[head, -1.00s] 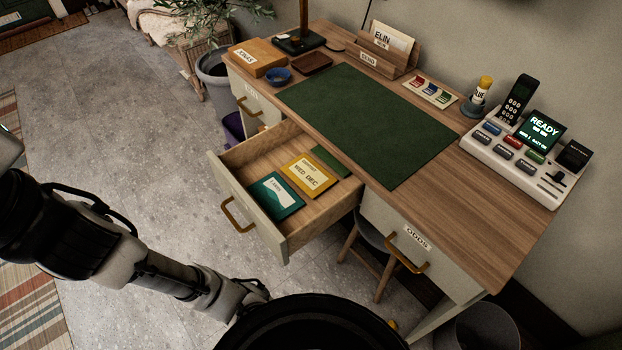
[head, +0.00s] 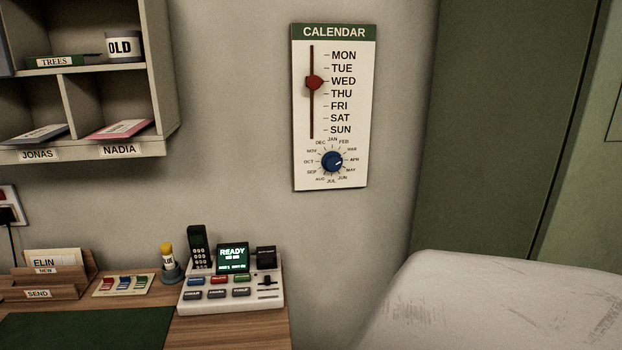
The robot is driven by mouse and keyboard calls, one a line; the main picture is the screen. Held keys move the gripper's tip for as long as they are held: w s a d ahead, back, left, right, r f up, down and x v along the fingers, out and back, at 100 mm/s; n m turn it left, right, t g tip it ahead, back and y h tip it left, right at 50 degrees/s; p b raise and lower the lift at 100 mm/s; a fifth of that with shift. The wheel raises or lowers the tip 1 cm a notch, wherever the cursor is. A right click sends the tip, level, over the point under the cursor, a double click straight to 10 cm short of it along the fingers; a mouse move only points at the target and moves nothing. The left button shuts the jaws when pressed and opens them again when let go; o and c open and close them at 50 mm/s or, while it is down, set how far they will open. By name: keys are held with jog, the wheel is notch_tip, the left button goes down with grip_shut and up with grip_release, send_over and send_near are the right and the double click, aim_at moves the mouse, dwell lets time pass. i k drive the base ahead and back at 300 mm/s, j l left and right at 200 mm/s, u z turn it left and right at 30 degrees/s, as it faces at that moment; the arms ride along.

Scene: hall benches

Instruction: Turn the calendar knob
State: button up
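The calendar (head: 344,110) is a white panel with a green header, fixed upright on the wall. Its round blue knob (head: 332,161) sits low on the panel inside a ring of month names. The white mark on the knob points right, close to APR. Above it, a red slider (head: 314,83) stands in a vertical slot beside WED in the list of days. My gripper is not in the head view, and nothing of my arm covers the calendar.
Below and left is the desk (head: 240,331) with a button console (head: 232,291), a phone (head: 198,247) and a letter holder (head: 50,279). A wall shelf (head: 165,75) hangs at upper left. A pale, rounded surface (head: 500,305) fills the lower right, near a green panel (head: 490,110).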

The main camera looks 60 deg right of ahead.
aim_at(332, 161)
jog(key=k+l+z, duration=0.15)
jog(key=z, duration=2)
